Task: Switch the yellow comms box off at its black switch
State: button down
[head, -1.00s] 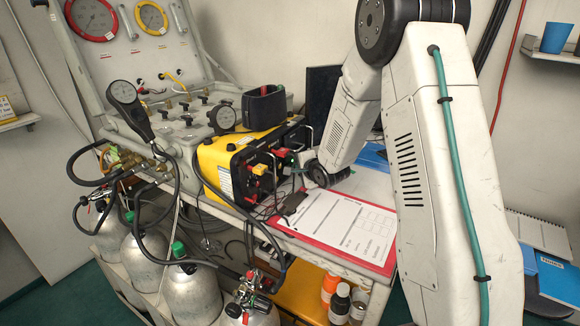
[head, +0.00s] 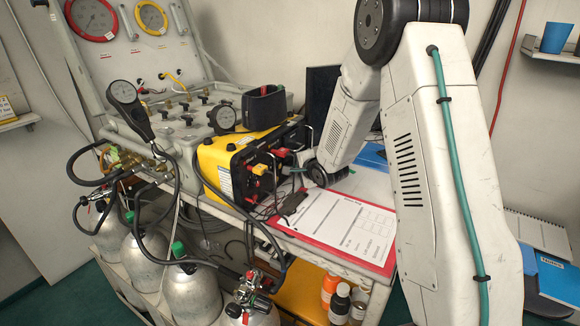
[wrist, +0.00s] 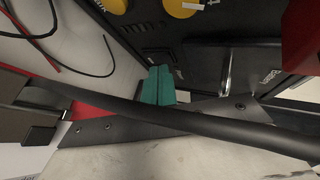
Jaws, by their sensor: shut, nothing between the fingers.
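The yellow comms box (head: 212,155) stands on the bench with its black front panel facing right, carrying yellow and red connectors. My gripper (head: 298,169) is low in front of that panel, partly hidden by my arm. In the wrist view its teal fingers (wrist: 157,86) are together and empty, pointing at the black panel (wrist: 195,58). A metal handle bar (wrist: 226,72) rises to the right of the fingers. Whether the fingertips touch the panel is unclear.
A black cable (wrist: 170,120) crosses the wrist view close to the camera. A red clipboard with paper (head: 340,228) lies on the bench in front of the box. The gauge panel (head: 165,110) stands to the left, with hoses and grey cylinders (head: 190,295) below.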

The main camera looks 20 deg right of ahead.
jog(key=shift+s+d, duration=0.35)
jog(key=shift+s, duration=0.2)
jog(key=shift+s+d+f, duration=0.2)
jog(key=shift+s+d, duration=0.5)
jog(key=shift+s, duration=0.35)
jog(key=shift+s+d+f, duration=0.15)
jog(key=shift+s+d, duration=0.55)
jog(key=shift+s, duration=0.3)
